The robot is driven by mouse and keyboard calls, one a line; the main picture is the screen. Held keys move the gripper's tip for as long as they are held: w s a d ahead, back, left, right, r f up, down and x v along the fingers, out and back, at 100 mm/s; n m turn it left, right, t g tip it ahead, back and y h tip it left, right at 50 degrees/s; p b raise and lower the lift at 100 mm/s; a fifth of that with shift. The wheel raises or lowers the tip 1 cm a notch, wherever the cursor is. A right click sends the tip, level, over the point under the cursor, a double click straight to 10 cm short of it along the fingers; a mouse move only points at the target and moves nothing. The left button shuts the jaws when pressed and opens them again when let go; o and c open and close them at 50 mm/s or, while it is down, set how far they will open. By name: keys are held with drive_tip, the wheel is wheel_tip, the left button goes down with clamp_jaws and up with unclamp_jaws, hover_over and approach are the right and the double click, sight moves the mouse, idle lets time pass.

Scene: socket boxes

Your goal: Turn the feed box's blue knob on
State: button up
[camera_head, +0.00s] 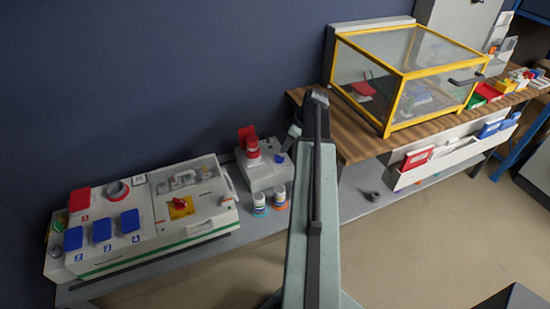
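The feed box seems to be the small light-grey box (262,177) on the low grey bench, left of my arm. A small blue knob (280,158) sits on its top, towards the right. A red plug or cap with a red flap (251,144) stands at the left of its top. My arm rises from the bottom of the picture and hides what lies behind it. A grey part that looks like my gripper (296,131) shows just left of the arm, above and close to the knob. Its fingers are not clear, and I cannot tell if it touches the knob.
A larger white box (215,218) with blue and red flaps and a red rotary switch stands left. White bottles (280,193) stand before the feed box. A yellow-framed clear case (402,75) sits on the wooden bench (358,147) at right. The beige floor (420,235) in front is open.

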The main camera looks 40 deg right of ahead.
sight(280, 157)
drive_tip(key=b+x, duration=0.7)
drive_tip(key=x, duration=0.1)
drive_tip(key=shift+w+d, duration=0.1)
drive_tip(key=shift+d, duration=0.2)
drive_tip(key=shift+r, duration=0.1)
clamp_jaws()
